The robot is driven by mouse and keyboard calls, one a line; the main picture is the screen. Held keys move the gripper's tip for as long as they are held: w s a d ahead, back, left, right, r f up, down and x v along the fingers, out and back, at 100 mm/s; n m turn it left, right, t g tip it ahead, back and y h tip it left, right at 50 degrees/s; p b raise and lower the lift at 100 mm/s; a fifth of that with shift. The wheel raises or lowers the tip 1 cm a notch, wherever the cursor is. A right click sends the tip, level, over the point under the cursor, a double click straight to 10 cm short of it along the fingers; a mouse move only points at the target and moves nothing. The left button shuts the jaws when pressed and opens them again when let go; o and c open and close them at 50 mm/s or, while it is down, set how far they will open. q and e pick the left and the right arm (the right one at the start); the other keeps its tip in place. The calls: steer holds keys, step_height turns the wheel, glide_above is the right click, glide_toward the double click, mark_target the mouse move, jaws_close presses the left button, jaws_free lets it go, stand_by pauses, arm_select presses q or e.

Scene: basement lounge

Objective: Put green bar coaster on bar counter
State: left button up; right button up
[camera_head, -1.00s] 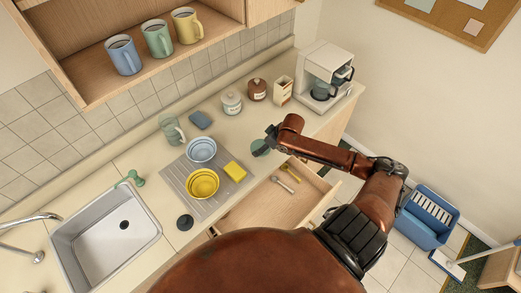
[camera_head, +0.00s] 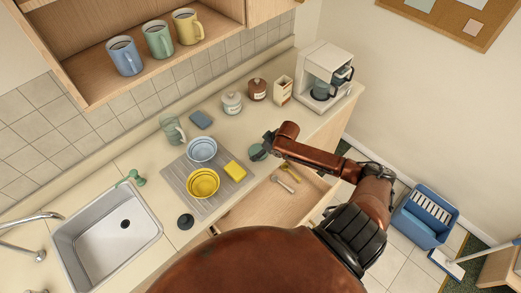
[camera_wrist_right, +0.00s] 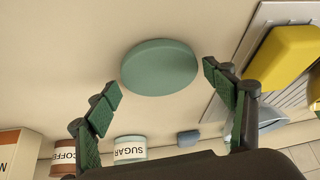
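The green coaster (camera_head: 257,152) is a round, thick disc on the beige counter (camera_head: 240,124), right of the drying mat. The right wrist view shows the coaster (camera_wrist_right: 160,67) whole, between and just beyond my open fingertips, with a gap on each side. My right gripper (camera_head: 267,146) reaches in from the right and hides part of the coaster in the head view. In the right wrist view the gripper (camera_wrist_right: 160,80) holds nothing. My left gripper is not in view.
A grey mat (camera_head: 175,175) holds two bowls and a yellow sponge (camera_head: 235,171). The sugar jar (camera_head: 232,103), coffee jar (camera_head: 257,89) and coffee maker (camera_head: 325,75) stand behind. An open drawer (camera_head: 265,207) with utensils juts out below the arm. The sink (camera_head: 105,240) is at left.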

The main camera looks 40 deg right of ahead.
steer(key=shift+o, duration=0.8)
steer(key=shift+r, duration=0.15)
steer(key=v, duration=1.2)
